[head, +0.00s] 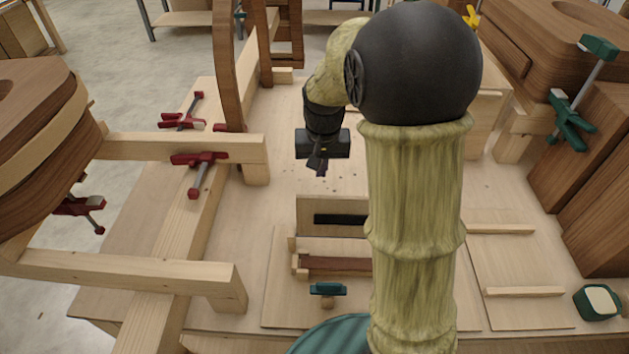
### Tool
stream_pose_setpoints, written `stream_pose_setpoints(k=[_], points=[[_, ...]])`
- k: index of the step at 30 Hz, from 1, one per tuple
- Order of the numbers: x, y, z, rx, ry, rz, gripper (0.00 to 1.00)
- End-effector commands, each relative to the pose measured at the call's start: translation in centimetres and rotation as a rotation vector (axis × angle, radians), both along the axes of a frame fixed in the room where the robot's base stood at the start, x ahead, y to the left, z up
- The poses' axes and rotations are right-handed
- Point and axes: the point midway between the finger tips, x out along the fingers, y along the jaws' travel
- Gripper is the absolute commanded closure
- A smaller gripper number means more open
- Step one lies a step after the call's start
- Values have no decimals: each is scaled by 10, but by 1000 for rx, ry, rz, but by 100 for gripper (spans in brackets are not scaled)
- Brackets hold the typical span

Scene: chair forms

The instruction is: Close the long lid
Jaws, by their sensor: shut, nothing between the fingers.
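The long lid (312,205) is a pale wooden panel with a dark strip on its face. It stands roughly upright at the back of a low wooden box (300,271), so it looks open. A dark brown piece or interior shows in the box. My arm hides the right part of both lid and box. My gripper (318,168) is shut and empty. It points down over the table beyond the lid, apart from it.
A small teal-handled piece (328,290) sits in front of the box. Wooden beams (190,147) with red clamps (200,158) reach in from the left. A green clamp (575,110) and dark wood blocks stand at the right. A green-cased item (598,302) lies at lower right.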

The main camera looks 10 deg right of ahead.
Motion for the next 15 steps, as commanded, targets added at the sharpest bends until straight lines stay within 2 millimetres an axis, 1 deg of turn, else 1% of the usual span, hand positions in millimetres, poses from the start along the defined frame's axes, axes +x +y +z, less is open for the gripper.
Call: stream_pose_setpoints(k=[1,3,6,9,15], points=[[15,1,7,-2,9,-16,100],[29,3,12,-4,20,-39,100],[39,4,16,-6,30,-59,100],[42,4,17,-6,33,-67,100],[42,4,16,-6,32,-66,100]])
